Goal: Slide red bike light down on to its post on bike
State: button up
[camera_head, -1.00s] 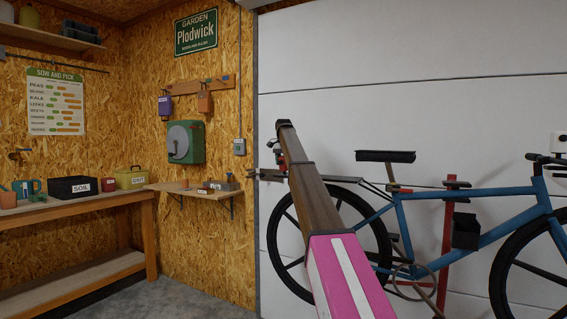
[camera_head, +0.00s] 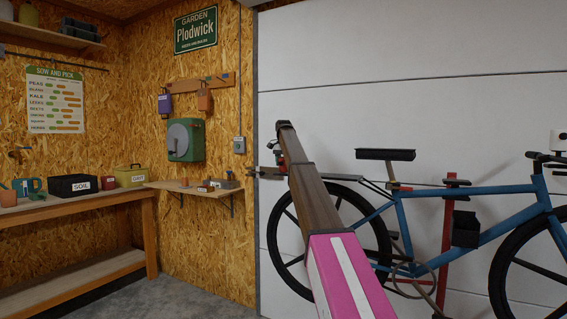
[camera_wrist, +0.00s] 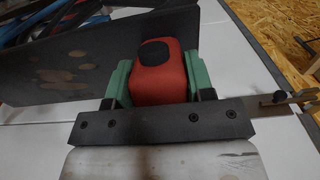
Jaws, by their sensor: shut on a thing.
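My gripper (camera_wrist: 159,88) has green fingers and is shut on the red bike light (camera_wrist: 160,84), which has a dark oval patch on its face. In the head view, the red light (camera_head: 281,159) shows only as a small patch beside my arm, at the rear end of the bike. The blue bike (camera_head: 490,191) stands against the pale wall, with its rear rack (camera_head: 335,178) near the light. I cannot make out the post; my arm hides part of the rear wheel. A dark blotched panel (camera_wrist: 75,62) lies behind the light in the wrist view.
A small wall shelf (camera_head: 180,188) with a few items is left of the bike. A workbench (camera_head: 75,210) with boxes stands farther left. A red stand (camera_head: 447,230) rises by the bike frame. A door latch (camera_head: 265,174) is near the gripper.

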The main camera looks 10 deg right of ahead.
jog(key=shift+s+f, duration=0.1)
jog(key=shift+f, duration=0.05)
jog(key=o, duration=1.3)
jog(key=shift+o, duration=0.2)
